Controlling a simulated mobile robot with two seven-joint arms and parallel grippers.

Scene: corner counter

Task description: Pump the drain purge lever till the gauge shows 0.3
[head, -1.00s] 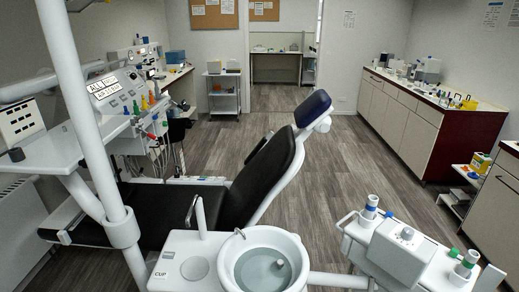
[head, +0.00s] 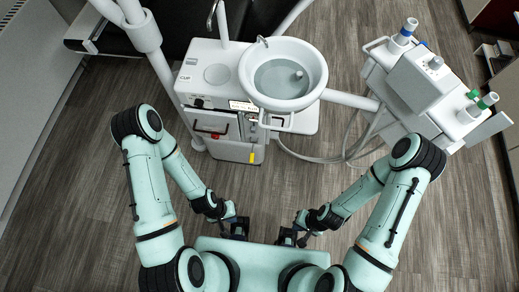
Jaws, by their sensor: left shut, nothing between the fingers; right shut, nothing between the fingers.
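The white cuspidor unit (head: 237,150) stands ahead of me, with the round bowl (head: 283,75) on top. Its front carries a labelled plate (head: 244,106), a dark slot with a red part (head: 215,136), and a thin rod with a yellow end (head: 252,156). Which of these is the drain purge lever I cannot tell, and no gauge reading is legible. My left gripper (head: 236,230) and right gripper (head: 289,238) are both shut and empty, close to my body. Both are apart from the unit.
A white side unit (head: 420,82) with blue- and green-marked holders stands at the right, joined by an arm and grey hoses (head: 345,150). A white pole (head: 145,32) and the black chair (head: 185,25) are at the upper left. The wooden floor before the unit is clear.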

